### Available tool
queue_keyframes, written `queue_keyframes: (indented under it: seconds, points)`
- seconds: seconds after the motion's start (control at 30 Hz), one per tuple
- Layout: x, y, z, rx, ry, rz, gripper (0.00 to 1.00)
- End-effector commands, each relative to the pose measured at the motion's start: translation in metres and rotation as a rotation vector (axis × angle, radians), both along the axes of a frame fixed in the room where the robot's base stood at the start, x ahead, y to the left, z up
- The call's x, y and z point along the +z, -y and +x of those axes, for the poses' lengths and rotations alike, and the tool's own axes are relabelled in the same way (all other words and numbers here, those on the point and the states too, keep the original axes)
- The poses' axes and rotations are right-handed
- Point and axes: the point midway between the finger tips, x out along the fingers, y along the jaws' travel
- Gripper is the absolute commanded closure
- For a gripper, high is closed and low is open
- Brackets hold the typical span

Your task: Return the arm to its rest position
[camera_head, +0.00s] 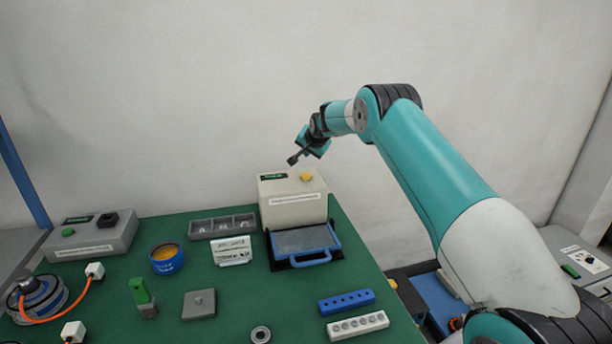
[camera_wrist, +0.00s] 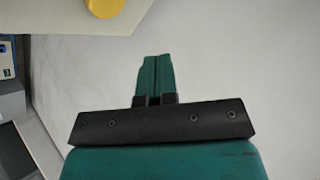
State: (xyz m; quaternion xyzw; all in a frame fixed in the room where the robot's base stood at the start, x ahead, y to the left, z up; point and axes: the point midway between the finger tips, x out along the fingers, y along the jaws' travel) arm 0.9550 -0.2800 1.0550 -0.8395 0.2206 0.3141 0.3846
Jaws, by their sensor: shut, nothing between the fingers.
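My gripper (camera_head: 293,159) is raised in the air above the back of the green bench, just above the beige box machine (camera_head: 292,200). My arm reaches in from the right side of the head view. In the wrist view my gripper's fingers (camera_wrist: 155,75) are together with nothing between them. A corner of the beige machine (camera_wrist: 60,15) and its yellow button (camera_wrist: 104,7) show at the top left of the wrist view. The gripper appears apart from the machine.
The green bench (camera_head: 235,290) holds a blue-handled tray (camera_head: 303,243), a grey three-bin holder (camera_head: 222,226), a blue round tin (camera_head: 166,258), a hub motor (camera_head: 38,299) with an orange cable, a grey device (camera_head: 92,237), and blue (camera_head: 346,301) and white (camera_head: 357,325) strips. Air around the arm is clear.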

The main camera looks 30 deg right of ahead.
Motion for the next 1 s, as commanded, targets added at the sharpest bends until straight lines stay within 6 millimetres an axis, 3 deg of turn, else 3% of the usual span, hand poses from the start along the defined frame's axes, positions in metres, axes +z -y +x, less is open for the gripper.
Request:
queue_keyframes:
  seconds: [0.47,0.57,0.67,0.77,0.87,1.0]
  points:
    - [0.001,-0.001,0.0,0.002,0.0,0.0,1.0]
    - [0.01,-0.013,-0.003,0.032,-0.011,-0.005,1.0]
    - [0.033,-0.05,-0.017,0.126,-0.05,-0.017,1.0]
    - [0.064,-0.106,-0.049,0.279,-0.109,-0.041,1.0]
    - [0.093,-0.164,-0.098,0.457,-0.176,-0.068,1.0]
    - [0.123,-0.232,-0.184,0.706,-0.254,-0.107,1.0]
